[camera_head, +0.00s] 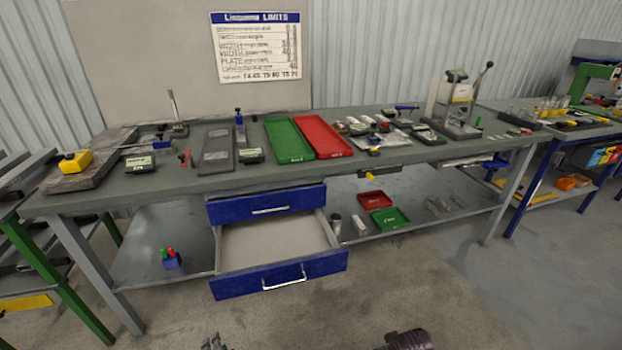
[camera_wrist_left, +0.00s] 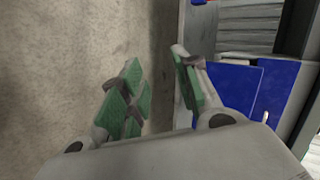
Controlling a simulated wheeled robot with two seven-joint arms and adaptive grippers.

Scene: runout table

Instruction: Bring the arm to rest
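My left gripper (camera_wrist_left: 157,65) is open and empty in the left wrist view, with green pads on both fingers and bare concrete floor between them. In the head view only the tip of my left gripper (camera_head: 213,343) shows at the bottom edge, in front of the bench and below the open drawer. A dark part of my right arm (camera_head: 408,340) shows at the bottom edge, right of centre; its fingers cannot be made out. Both arms are low and apart from the bench.
The workbench (camera_head: 170,184) carries a green tray (camera_head: 287,140), a red tray (camera_head: 320,136) and several gauges. Its lower blue drawer (camera_head: 280,276) stands open toward me; the upper blue drawer (camera_head: 267,206) is shut. Blue drawer fronts (camera_wrist_left: 235,85) show beside my left gripper. The floor ahead is clear.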

